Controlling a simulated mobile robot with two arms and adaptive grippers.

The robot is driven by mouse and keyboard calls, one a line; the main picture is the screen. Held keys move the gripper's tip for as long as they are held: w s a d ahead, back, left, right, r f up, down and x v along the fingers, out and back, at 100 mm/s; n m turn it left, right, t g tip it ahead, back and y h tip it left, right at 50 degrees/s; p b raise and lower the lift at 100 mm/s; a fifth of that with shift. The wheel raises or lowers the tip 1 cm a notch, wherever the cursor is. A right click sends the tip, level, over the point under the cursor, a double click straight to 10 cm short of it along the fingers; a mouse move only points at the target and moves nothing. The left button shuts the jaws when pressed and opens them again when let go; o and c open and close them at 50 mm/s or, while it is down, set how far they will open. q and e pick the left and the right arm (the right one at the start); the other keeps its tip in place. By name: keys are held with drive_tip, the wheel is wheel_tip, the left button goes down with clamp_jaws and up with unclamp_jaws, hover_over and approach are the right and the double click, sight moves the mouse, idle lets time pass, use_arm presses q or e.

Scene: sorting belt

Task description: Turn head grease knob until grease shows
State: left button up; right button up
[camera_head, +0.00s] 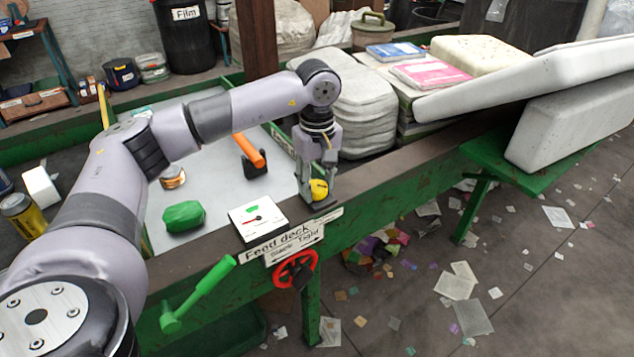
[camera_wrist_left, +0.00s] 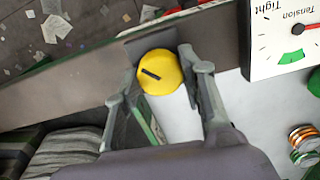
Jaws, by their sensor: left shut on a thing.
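The yellow round knob (camera_head: 319,190) sits on a dark mount at the green frame's edge, beside the grey deck. In the left wrist view the knob (camera_wrist_left: 161,73) shows a black line across its face, tilted. My left gripper (camera_head: 316,184) points down with its two fingers on either side of the knob, shut on it. The left wrist view shows the gripper's fingers (camera_wrist_left: 163,66) flanking it. No grease is visible around the knob. My right gripper is not in view.
A tension gauge (camera_head: 258,217) with a red needle stands left of the knob. A red handwheel (camera_head: 294,270) and green lever (camera_head: 198,294) are on the frame's front. A green lump (camera_head: 184,216) and orange-handled tool (camera_head: 249,152) lie on the deck. Bales (camera_head: 355,104) stand behind.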

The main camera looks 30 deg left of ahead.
sight(317, 185)
use_arm(q)
drive_tip(key=o, duration=1.2)
wheel_tip(317, 185, up, 12)
